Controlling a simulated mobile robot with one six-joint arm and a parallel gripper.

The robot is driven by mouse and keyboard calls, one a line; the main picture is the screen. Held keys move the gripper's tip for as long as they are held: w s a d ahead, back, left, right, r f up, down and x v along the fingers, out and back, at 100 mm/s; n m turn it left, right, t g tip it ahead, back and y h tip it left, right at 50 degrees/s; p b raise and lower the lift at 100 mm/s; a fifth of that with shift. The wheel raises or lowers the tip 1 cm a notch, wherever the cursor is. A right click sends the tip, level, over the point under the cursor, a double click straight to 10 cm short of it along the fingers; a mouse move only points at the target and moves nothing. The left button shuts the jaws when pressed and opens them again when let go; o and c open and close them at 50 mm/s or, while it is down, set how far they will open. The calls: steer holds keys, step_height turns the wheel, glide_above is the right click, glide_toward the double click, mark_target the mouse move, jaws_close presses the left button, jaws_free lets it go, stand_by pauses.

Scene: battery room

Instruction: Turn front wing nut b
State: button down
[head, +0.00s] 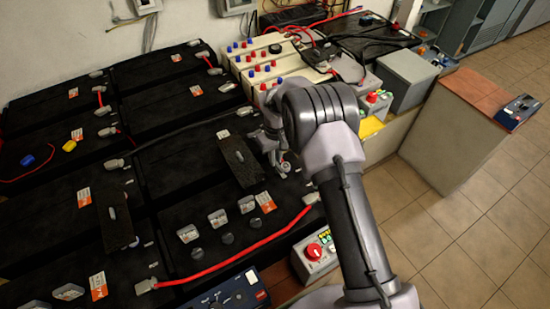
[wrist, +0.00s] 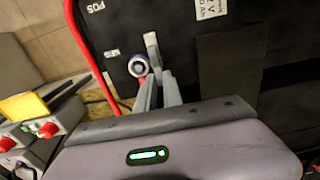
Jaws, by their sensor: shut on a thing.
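No letter is readable on the nut.
A red cable (wrist: 88,55) runs close left of the nut; another red cable (head: 250,247) crosses the battery front. A control box with a red knob (head: 316,252) sits below.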

steer(key=c, duration=1.5)
jaws_free()
step_height(320, 180, up, 17)
steer(key=p, duration=0.5)
steer(key=shift+r+p, duration=0.2)
steer(key=shift+p, duration=0.2)
